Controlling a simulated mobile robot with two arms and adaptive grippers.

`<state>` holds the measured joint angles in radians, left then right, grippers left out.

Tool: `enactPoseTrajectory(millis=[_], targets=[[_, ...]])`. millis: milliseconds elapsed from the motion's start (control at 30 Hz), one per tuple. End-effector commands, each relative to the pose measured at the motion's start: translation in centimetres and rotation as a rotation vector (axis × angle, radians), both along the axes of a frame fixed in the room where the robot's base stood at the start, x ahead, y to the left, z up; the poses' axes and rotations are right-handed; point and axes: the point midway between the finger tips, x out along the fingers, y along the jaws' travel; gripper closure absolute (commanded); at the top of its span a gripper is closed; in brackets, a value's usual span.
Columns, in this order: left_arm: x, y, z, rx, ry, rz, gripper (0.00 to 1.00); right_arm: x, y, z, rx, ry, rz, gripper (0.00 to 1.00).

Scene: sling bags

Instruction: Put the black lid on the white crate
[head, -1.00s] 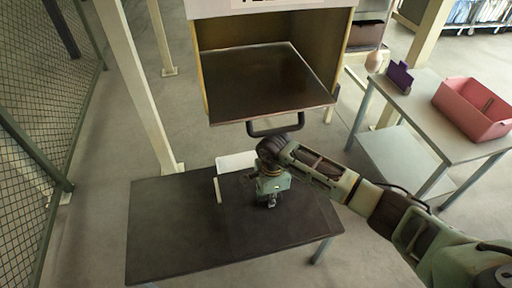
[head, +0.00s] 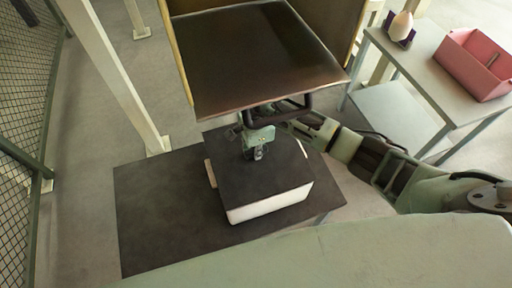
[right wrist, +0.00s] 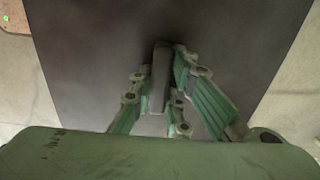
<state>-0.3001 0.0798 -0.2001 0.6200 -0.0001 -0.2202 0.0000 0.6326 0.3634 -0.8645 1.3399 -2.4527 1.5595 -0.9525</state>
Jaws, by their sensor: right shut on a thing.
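The black lid (head: 240,185) is a flat dark panel lying over the white crate (head: 270,205), whose front wall shows below the lid's near edge. A small pale strip shows at the left side. I cannot tell whether the lid is fully seated. My right gripper (head: 258,152) is above the lid. In the right wrist view, my right gripper (right wrist: 162,85) has its green-backed fingers shut around the upright grip of the lid (right wrist: 100,40). The crate's inside is hidden. My left gripper is not in view.
The crate stands on a dark table (head: 150,215), clear at its left. A side table (head: 425,75) at right holds a pink bin (head: 475,65) and a pale rounded object (head: 401,25). A post (head: 115,75) stands at left.

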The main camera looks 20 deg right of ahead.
Motion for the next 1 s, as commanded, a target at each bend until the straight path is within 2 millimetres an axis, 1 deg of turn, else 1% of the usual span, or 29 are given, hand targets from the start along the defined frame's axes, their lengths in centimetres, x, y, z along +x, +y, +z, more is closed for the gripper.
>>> enactPoseTrajectory(millis=[33,133,533,1000], targets=[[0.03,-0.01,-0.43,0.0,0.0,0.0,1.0,0.01,0.05,-0.52,0.002,0.0,-0.001,1.0],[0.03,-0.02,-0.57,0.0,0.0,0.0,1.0,0.01,0.03,-0.79,0.002,0.0,-0.001,1.0],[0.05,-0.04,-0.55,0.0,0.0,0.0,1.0,0.02,0.0,-0.79,0.001,0.0,-0.001,1.0],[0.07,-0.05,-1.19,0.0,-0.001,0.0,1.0,0.03,-0.02,-1.48,0.0,0.0,0.0,1.0]])
